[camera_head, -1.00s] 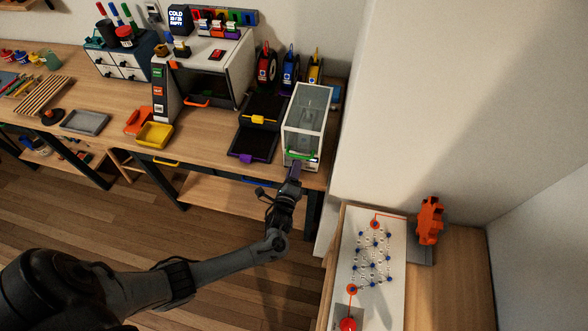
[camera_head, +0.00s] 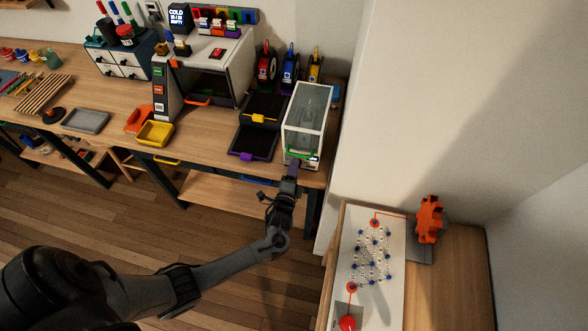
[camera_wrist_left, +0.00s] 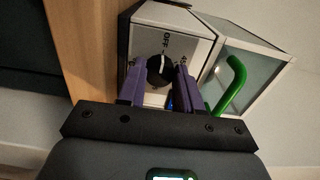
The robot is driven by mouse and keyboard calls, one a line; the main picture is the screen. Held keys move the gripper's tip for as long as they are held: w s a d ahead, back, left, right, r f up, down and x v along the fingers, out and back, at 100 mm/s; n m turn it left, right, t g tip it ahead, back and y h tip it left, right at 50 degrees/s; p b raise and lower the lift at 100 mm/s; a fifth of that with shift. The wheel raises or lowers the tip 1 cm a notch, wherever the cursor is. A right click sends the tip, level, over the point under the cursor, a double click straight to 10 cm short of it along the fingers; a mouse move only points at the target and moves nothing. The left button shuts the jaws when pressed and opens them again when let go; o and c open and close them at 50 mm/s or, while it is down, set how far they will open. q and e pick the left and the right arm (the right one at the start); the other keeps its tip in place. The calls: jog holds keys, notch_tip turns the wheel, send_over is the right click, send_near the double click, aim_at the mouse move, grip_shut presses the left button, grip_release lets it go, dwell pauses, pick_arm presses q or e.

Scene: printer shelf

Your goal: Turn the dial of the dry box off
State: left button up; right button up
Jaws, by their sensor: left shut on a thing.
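The dry box (camera_head: 306,115) is a tall white-framed case with clear panels at the right end of the workbench. Its green handle (camera_head: 299,153) is on the front, and it also shows in the left wrist view (camera_wrist_left: 230,86). The black dial (camera_wrist_left: 160,70) with a white pointer line sits on the white front panel, with the word OFF (camera_wrist_left: 166,41) printed above it. The pointer appears to point roughly at OFF. My left gripper (camera_wrist_left: 160,82) has its purple fingers on both sides of the dial, shut on it. My right gripper is not in view.
Black trays with yellow and purple tabs (camera_head: 252,142) lie left of the dry box. Several spools (camera_head: 290,66) stand behind it. A printer (camera_head: 212,75) stands farther left. A side table with a white board (camera_head: 370,262) is at the right.

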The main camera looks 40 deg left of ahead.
pick_arm(q)
jog(key=o, duration=1)
jog(key=shift+o, duration=0.2)
jog(key=v, duration=1.1)
jog(key=shift+p, duration=0.3)
